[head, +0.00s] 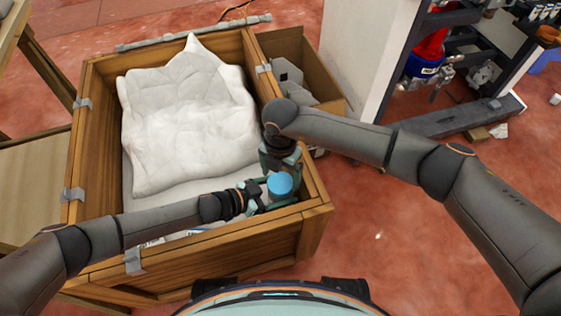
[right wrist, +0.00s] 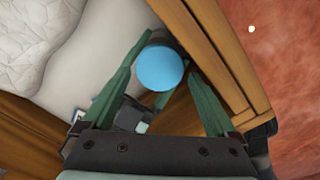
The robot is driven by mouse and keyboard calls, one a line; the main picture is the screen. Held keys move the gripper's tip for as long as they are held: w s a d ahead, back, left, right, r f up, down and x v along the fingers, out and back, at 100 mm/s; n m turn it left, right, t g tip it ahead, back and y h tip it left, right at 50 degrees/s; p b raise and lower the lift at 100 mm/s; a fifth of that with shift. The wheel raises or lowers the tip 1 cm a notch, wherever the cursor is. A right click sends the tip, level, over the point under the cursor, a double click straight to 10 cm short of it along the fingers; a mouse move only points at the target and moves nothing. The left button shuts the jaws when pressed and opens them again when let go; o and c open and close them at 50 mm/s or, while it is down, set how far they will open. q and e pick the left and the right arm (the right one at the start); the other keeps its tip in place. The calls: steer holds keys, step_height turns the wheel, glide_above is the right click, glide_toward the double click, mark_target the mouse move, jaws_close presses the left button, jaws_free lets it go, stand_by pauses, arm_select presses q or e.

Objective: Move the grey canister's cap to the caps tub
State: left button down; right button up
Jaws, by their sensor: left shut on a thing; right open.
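A round blue cap (head: 280,184) sits on top of a grey canister inside the wooden crate's near right corner. The right wrist view shows the cap (right wrist: 158,68) from above, with a strip of the grey canister (right wrist: 162,37) beyond its edge. My left gripper (head: 264,194) is shut on the canister from the left, below the cap. My right gripper (head: 283,172) is open over the canister. In the right wrist view its two green fingers stand on either side of the cap, and I cannot tell whether they touch it. I cannot make out a caps tub.
The wooden crate (head: 185,268) surrounds the canister and holds a large crumpled white bag (head: 185,115). A cardboard box (head: 325,85) with grey parts stands behind the crate's right wall. A rack with a red and blue thing stands at the upper right. The red floor at right is mostly clear.

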mark_target(280, 182)
steer(key=shift+f, duration=1.15)
steer(key=c, duration=1.2)
steer(key=shift+r, duration=0.3)
steer(key=shift+r, duration=0.85)
steer(key=shift+r, duration=2)
arm_select(q)
jaws_free()
